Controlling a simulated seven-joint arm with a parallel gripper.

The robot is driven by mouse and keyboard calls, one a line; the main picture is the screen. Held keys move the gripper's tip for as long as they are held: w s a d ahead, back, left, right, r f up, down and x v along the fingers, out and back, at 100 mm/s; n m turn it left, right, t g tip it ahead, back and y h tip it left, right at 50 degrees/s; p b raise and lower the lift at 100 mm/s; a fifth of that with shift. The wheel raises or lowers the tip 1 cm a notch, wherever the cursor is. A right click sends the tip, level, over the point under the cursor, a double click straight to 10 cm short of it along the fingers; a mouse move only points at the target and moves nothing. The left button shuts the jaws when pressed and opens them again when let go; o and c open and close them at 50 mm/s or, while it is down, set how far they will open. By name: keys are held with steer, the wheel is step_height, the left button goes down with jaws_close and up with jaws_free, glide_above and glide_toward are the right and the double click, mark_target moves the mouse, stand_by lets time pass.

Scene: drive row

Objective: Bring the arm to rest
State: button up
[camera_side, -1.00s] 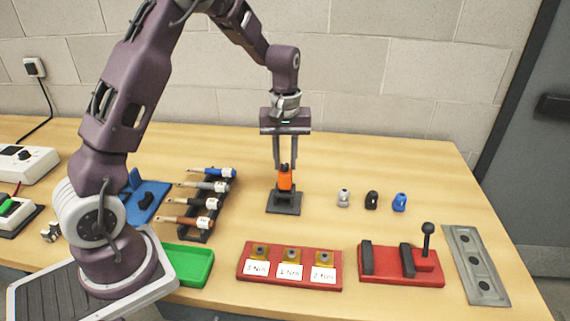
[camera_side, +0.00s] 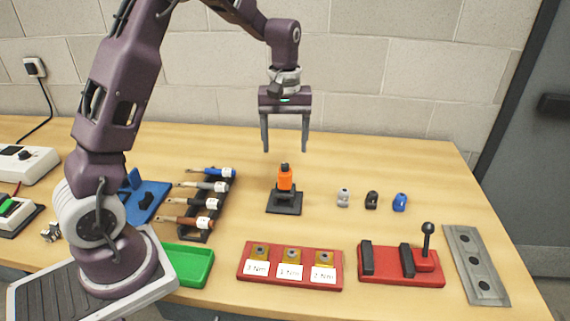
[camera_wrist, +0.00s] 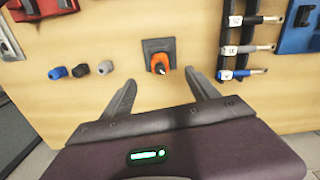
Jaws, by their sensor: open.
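My gripper (camera_side: 286,148) is open and empty, its two fingers pointing down above the table. Below it, an orange tool or part (camera_side: 285,179) stands upright on a dark square base (camera_side: 284,205). There is a clear gap between the fingertips and the orange part. In the wrist view the orange part (camera_wrist: 160,64) lies beyond and between the open fingers (camera_wrist: 165,88), on its dark base (camera_wrist: 158,44).
A rack of handled tools (camera_side: 206,205) stands left of the base. Grey, black and blue small pieces (camera_side: 371,201) stand to the right. In front are a green tray (camera_side: 188,281), a red block with labels (camera_side: 290,282), a red lever fixture (camera_side: 400,279) and a grey plate (camera_side: 476,265).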

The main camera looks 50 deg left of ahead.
steer(key=shift+r, duration=1.05)
steer(key=s+d+r+m+t, duration=0.2)
steer(key=s+d+r+m, duration=0.1)
steer(key=s+d+r, duration=0.4)
steer(key=s+d+r+m+t, duration=0.1)
steer(key=s+d+m, duration=0.1)
steer(key=s, duration=0.7)
steer(key=s+d+r+m+t, duration=0.1)
steer(key=s+d+m+t, duration=0.1)
steer(key=s+m, duration=0.3)
steer(key=s, duration=0.4)
steer(key=shift+s+d+m+t, duration=0.2)
steer(key=shift+s+m+t, duration=0.1)
steer(key=shift+s, duration=0.05)
